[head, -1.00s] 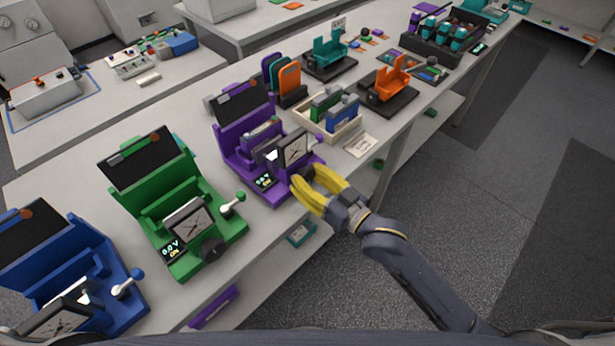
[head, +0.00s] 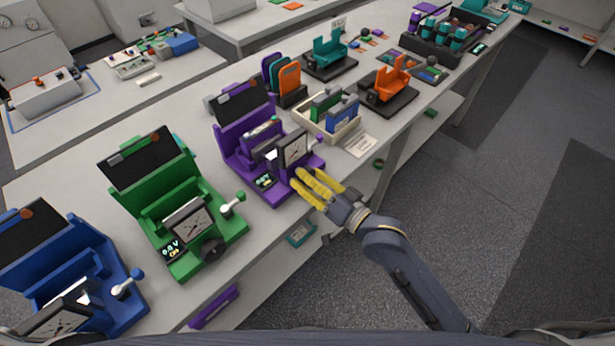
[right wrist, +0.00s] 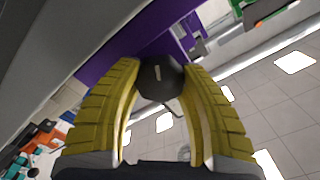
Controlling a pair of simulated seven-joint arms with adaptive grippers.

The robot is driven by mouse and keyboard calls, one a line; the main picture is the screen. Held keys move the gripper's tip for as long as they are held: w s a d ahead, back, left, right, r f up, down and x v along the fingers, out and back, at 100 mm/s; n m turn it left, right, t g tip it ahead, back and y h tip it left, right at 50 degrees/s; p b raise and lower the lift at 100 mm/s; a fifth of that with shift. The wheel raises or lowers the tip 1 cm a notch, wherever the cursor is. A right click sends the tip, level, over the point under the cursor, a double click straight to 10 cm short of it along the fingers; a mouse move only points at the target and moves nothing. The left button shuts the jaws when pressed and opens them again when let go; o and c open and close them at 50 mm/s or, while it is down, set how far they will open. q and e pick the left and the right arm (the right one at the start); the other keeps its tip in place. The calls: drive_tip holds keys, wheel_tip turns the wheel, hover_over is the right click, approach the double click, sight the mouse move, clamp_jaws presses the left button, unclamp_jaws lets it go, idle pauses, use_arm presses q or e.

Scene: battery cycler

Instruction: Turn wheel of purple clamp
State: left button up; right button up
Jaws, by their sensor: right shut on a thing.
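The purple clamp (head: 236,142) stands on the bench, with a dial gauge (head: 294,150) at its front and a small lit display. Its dark wheel (right wrist: 159,77) shows in the right wrist view, between the tips of my right gripper; in the head view the yellow fingers hide it. My right gripper (head: 306,184) has its yellow fingers closed in on the wheel at the clamp's front face, and it also shows in the right wrist view (right wrist: 160,85). My left gripper is not in view.
A green clamp (head: 165,212) and a blue clamp (head: 75,268) stand to the left. A tray with upright blocks (head: 350,132) and a paper card (head: 361,144) lie to the right. The floor in front of the bench is clear.

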drive_tip(key=shift+r, duration=0.15)
drive_tip(key=o, duration=1.3)
drive_tip(key=v, duration=1.2)
